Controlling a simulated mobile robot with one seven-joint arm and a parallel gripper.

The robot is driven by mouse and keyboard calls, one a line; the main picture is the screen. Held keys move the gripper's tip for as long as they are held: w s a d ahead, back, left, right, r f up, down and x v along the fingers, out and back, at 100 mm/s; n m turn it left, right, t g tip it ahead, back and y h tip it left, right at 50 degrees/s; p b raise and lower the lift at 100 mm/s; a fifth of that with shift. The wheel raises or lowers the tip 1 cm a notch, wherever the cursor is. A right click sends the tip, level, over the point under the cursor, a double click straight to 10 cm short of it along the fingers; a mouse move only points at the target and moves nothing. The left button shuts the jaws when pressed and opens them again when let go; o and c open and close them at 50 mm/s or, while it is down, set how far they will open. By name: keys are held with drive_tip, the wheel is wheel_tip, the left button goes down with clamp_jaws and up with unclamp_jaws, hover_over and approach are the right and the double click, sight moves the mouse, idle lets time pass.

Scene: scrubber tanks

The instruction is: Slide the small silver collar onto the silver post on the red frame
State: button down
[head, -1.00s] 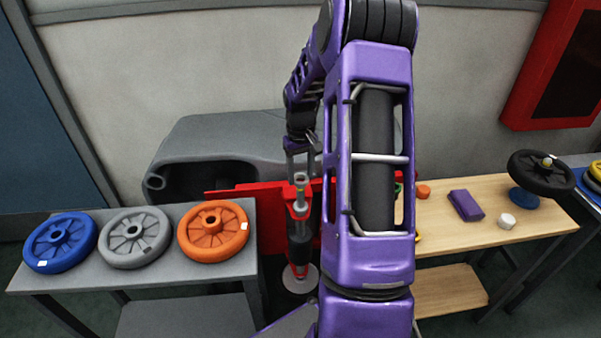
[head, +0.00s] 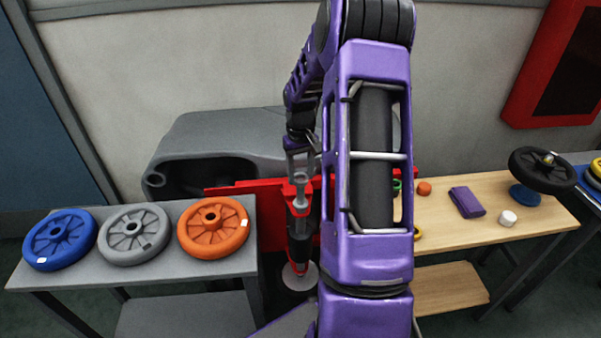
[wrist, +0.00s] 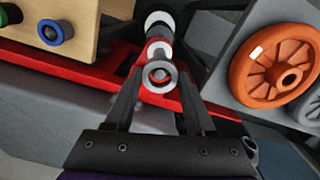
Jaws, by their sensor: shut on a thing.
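My gripper (wrist: 158,92) is shut on the small silver collar (wrist: 159,77), a ring with its hole facing the wrist camera. In the head view, the collar (head: 300,177) is at the fingertips, above the red frame (head: 240,189). In the wrist view, the red frame (wrist: 85,70) runs behind the fingers, and a pale round part lies just beyond the collar. I cannot tell whether the collar is around the post's top or just above it.
A grey bench (head: 190,270) at left holds blue, grey and orange wheels. A wooden bench (head: 500,200) at right holds a purple block, small caps and a black wheel on a blue stand. A grey machine body (head: 230,135) stands behind the frame. My arm hides part of the middle.

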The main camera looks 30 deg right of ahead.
drive_tip(key=shift+f, duration=0.1)
drive_tip(key=shift+f+b, duration=0.55)
drive_tip(key=shift+f, duration=0.25)
drive_tip(key=shift+c, duration=0.8)
unclamp_jaws()
drive_tip(key=shift+r, duration=0.2)
